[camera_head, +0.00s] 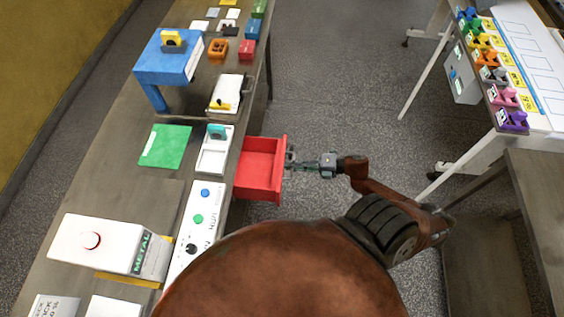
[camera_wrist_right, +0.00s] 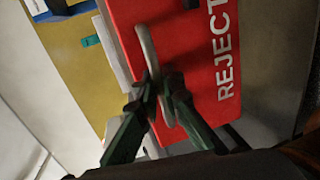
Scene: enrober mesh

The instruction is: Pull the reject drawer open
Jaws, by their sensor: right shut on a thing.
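The red reject drawer (camera_head: 259,162) stands out from the right edge of the long table in the head view, with its empty inside showing. In the right wrist view its red front (camera_wrist_right: 190,50) bears the white word REJECT. A pale curved handle (camera_wrist_right: 150,52) is fixed on that front. My right gripper (camera_head: 291,158) is at the drawer's front and shut on the handle; its dark fingers (camera_wrist_right: 160,98) are around the bar in the right wrist view. My left gripper is not in view.
The long table (camera_head: 150,190) holds a white tray (camera_head: 204,162), a green mat (camera_head: 165,146), a button panel (camera_head: 195,222) and a white METAL box (camera_head: 100,243). A rack of coloured pieces (camera_head: 490,62) stands at the upper right. The floor (camera_head: 335,90) between is clear.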

